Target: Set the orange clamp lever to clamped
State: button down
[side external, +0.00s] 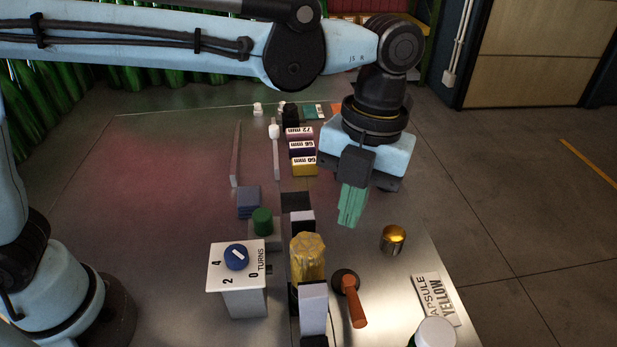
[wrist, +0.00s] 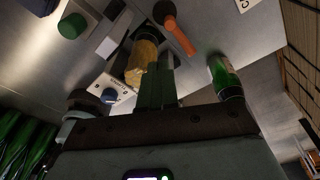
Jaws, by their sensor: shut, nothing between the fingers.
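The orange clamp lever (side external: 355,305) sits on a dark round pivot on the table, right of the yellow foil-covered piece (side external: 308,262). Its arm points toward the camera and slightly right. In the wrist view the lever (wrist: 180,36) is at the top, beyond the fingers. My gripper (side external: 350,222), with green fingers, is shut and empty, pointing down above the table behind the lever and apart from it. The shut fingers (wrist: 157,82) also show in the wrist view, overlapping the view of the yellow piece (wrist: 142,58). The yellow piece stands between pale blocks (side external: 313,305).
A dial box (side external: 238,280) marked TURNS and a green knob (side external: 262,220) stand to the left. A gold cap (side external: 393,239), a YELLOW CAPSULE sign (side external: 436,298) and a white-topped item (side external: 435,332) lie right. Labelled blocks (side external: 302,150) stand behind. The table's left part is clear.

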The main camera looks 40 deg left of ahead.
aim_at(351, 297)
jog(key=s+d+f+m+g+y, duration=0.1)
jog(key=s+d+f+m+y, duration=0.1)
jog(key=s+d+m, duration=0.2)
jog(key=d+m, duration=0.3)
jog(key=m, duration=0.3)
jog(key=shift+d+f+g, duration=0.3)
jog(key=shift+d, duration=0.1)
jog(key=shift+x, duration=5)
